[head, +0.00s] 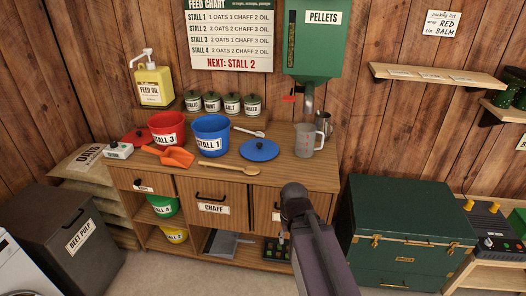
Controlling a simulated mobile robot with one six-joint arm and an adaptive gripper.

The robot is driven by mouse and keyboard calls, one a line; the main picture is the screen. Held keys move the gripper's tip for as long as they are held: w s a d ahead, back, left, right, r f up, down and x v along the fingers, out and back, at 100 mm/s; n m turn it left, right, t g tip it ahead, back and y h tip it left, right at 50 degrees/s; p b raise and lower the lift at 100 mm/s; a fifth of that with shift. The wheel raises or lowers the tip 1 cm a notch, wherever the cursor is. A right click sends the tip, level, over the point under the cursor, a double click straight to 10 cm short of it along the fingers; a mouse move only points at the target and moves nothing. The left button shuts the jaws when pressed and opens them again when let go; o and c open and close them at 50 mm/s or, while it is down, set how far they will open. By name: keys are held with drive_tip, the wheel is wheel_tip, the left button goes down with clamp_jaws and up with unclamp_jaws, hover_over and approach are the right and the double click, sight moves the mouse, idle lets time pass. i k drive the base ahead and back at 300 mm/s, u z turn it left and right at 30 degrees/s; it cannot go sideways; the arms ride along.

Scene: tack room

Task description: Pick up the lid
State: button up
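A flat round blue lid (260,151) with a dark knob lies on the wooden counter, right of the blue bucket (210,137) marked STALL 1. A red lid (137,137) with a dark knob lies at the counter's left end, partly behind the red bucket (167,129) marked STALL 3. Both buckets stand upright, with no lid on top. My arm rises from the bottom, its dark rounded joint in front of the counter's right part. No gripper fingers can be made out.
On the counter (285,173) are a wooden spoon (229,168), an orange scoop (170,157), a white-handled spoon (249,131), a clear jug (305,141) and a metal cup (324,122). The pellet dispenser (315,45) hangs above. A green trunk (405,230) stands right.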

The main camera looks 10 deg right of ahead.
sight(259, 150)
drive_tip(key=u, duration=0.05)
drive_tip(key=i, duration=1)
drive_tip(key=z, duration=0.05)
